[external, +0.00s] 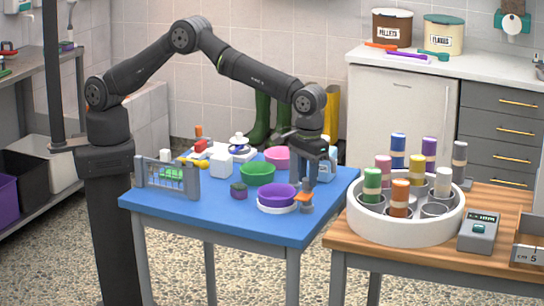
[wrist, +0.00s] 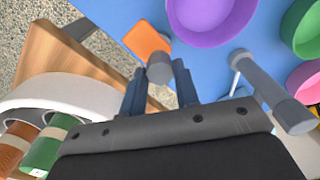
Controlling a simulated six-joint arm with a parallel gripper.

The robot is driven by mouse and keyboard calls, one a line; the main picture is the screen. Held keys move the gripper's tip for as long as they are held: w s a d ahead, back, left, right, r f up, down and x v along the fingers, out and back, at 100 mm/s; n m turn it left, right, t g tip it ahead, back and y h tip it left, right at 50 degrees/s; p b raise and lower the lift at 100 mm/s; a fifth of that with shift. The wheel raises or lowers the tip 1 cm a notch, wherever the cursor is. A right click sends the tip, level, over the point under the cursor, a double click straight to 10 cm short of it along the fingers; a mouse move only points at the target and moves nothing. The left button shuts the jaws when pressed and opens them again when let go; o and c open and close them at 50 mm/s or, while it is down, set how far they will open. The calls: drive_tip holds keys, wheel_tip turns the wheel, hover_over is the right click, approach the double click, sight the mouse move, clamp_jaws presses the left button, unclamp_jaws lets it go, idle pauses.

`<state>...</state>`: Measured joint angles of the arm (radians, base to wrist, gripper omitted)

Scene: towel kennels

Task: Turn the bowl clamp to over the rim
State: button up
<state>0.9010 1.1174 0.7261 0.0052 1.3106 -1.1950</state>
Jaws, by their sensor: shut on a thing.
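The bowl clamp has an orange arm (external: 303,197) and a grey knob (wrist: 160,69). It stands at the right side of the purple bowl (external: 277,194), near the blue table's front right. In the wrist view the orange arm (wrist: 147,40) points up and left, beside the bowl (wrist: 210,18), with blue table showing between them. It does not lie over the rim. My gripper (external: 305,184) points down from above, shut on the clamp's grey knob; its two fingers also show in the wrist view (wrist: 160,88). The knob's lower part is hidden.
Green (external: 257,172) and pink (external: 278,157) bowls stand behind the purple one. A grey bar-like part (wrist: 270,90) lies right of my fingers in the wrist view. A white round tray (external: 405,228) with coloured cylinders stands on the wooden table at right.

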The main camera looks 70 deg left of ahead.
drive_tip(key=m, duration=0.8)
drive_tip(key=shift+m, duration=0.3)
drive_tip(key=m, duration=0.4)
drive_tip(key=shift+m, duration=2.5)
drive_tip(key=o, duration=1)
drive_tip(key=shift+c, duration=0.2)
drive_tip(key=shift+r, duration=0.1)
